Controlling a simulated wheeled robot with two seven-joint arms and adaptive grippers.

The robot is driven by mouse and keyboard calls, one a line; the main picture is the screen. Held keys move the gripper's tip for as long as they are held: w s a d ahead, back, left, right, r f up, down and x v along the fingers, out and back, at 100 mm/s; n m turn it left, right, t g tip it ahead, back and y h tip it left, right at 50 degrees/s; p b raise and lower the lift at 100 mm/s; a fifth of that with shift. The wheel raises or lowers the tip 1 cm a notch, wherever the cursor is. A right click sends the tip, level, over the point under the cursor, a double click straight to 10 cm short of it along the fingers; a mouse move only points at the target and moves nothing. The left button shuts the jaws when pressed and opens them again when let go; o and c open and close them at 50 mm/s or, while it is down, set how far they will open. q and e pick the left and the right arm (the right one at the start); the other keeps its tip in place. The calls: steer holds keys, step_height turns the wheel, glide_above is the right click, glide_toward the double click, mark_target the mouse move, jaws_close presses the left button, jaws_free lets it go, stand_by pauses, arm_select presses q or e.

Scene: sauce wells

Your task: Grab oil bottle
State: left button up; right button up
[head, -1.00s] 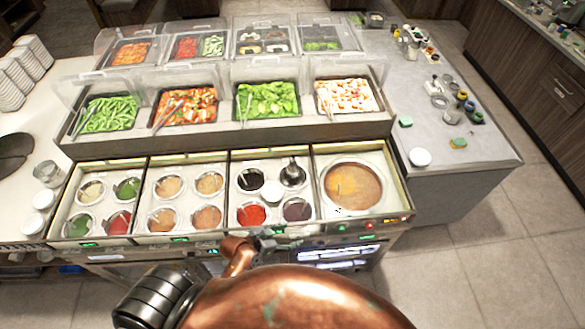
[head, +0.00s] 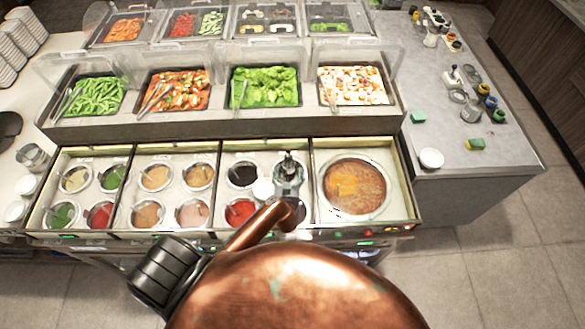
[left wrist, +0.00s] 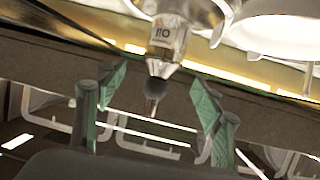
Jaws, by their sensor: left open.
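The oil bottle (head: 289,158) stands upright in the third sauce section, its dark spout showing above my left gripper (head: 288,180). In the left wrist view the oil bottle (left wrist: 172,40) appears upside down, clear with a label, its neck and dark spout pointing down the picture. There my left gripper (left wrist: 157,78) is open, with one green-padded finger on each side of the neck and spout. I cannot tell whether either finger touches it. The lower bottle is hidden in the head view by the gripper and my copper arm. My right gripper is not in view.
Sauce wells surround the bottle: dark sauce (head: 242,173), red sauce (head: 240,212) and a large soup pot (head: 355,187) to the right. A white lid or cup (head: 263,188) sits close to its left. Vegetable trays (head: 265,86) stand behind on a raised ledge.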

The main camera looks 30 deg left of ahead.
mark_target(289, 169)
arm_select(q)
steer(key=shift+w+a+f+g, duration=0.15)
steer(key=shift+w+a+f, duration=0.15)
steer(key=shift+w+f, duration=0.15)
steer(key=shift+w+a+f+g, duration=0.15)
steer(key=shift+w+a+f, duration=0.15)
steer(key=shift+f, duration=0.25)
steer(key=shift+w+a+f, duration=0.1)
steer(key=shift+w+a, duration=0.05)
steer(key=shift+w, duration=0.15)
steer(key=b+x, duration=0.1)
steer(key=x, duration=0.3)
steer(key=shift+w+f, duration=0.15)
steer(key=shift+f, duration=0.15)
steer(key=shift+w+a+f, duration=0.1)
steer(key=shift+w, duration=0.1)
steer(key=shift+c, duration=0.3)
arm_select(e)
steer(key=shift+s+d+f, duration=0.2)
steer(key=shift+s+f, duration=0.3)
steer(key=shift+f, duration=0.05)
arm_select(q)
steer(key=c, duration=1.1)
jaws_close()
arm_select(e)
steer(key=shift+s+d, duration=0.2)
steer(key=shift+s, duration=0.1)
